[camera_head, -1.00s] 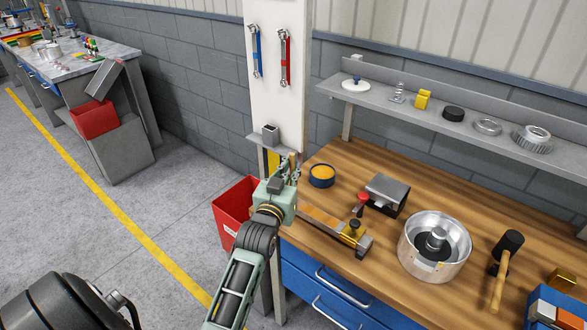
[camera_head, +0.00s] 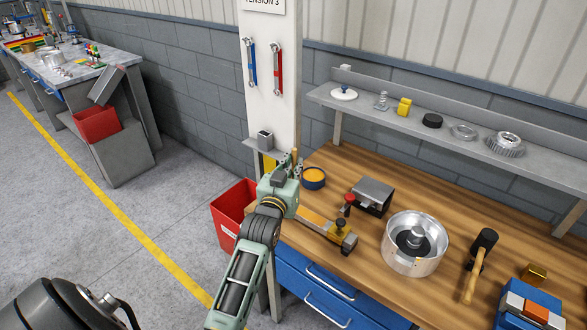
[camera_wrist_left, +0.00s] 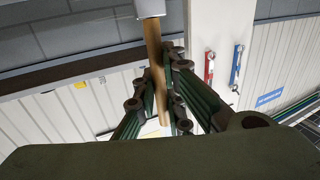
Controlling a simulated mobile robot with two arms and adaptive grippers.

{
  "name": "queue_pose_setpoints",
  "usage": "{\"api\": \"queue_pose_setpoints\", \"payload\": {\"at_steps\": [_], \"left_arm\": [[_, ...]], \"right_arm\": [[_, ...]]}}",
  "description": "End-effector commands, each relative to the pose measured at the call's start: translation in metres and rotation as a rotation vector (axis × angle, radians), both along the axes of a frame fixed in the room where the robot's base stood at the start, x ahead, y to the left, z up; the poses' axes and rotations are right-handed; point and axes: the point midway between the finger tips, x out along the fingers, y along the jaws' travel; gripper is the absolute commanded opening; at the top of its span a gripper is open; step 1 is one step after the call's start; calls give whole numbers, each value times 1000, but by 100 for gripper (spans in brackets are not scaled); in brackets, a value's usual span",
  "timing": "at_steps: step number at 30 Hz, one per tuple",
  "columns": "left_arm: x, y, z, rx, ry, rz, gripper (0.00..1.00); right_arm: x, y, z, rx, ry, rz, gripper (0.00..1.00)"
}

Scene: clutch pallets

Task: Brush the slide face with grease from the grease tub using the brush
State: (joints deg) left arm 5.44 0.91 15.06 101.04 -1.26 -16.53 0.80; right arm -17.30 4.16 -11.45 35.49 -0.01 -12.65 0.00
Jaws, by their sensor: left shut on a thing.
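My left gripper (camera_head: 291,168) is shut on the wooden handle of the brush (camera_head: 295,155). The wrist view shows the handle (camera_wrist_left: 154,65) between the fingers (camera_wrist_left: 162,88), with a grey metal part at the top edge; the bristles are not visible. The grease tub (camera_head: 313,185), dark blue with orange-yellow grease, stands on the bench just right of the gripper, apart from it. A long slide (camera_head: 313,223) with an orange-gold top face and a dark-knobbed block at its right end lies at the bench's front edge. My right gripper is out of view.
On the wooden bench (camera_head: 345,165) stand a grey block with a red knob (camera_head: 372,195), a silver drum (camera_head: 418,258) and a mallet (camera_head: 484,248). A shelf (camera_head: 420,135) runs behind. A post with wrenches (camera_head: 250,65) and a red bin (camera_head: 233,210) are left.

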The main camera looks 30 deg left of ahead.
Motion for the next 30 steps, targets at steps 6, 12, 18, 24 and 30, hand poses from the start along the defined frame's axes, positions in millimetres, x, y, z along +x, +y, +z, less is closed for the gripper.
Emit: {"api": "queue_pose_setpoints", "payload": {"at_steps": [6,12,18,24,30], "left_arm": [[7,1,25,1,-2,-2,0],[10,2,31,0,-1,-3,0],[10,2,30,0,-1,-3,0],[10,2,30,0,-1,-3,0],[10,2,30,0,-1,-3,0]], "right_arm": [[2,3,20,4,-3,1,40],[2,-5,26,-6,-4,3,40],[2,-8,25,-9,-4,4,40],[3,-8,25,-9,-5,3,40],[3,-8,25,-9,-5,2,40]]}}
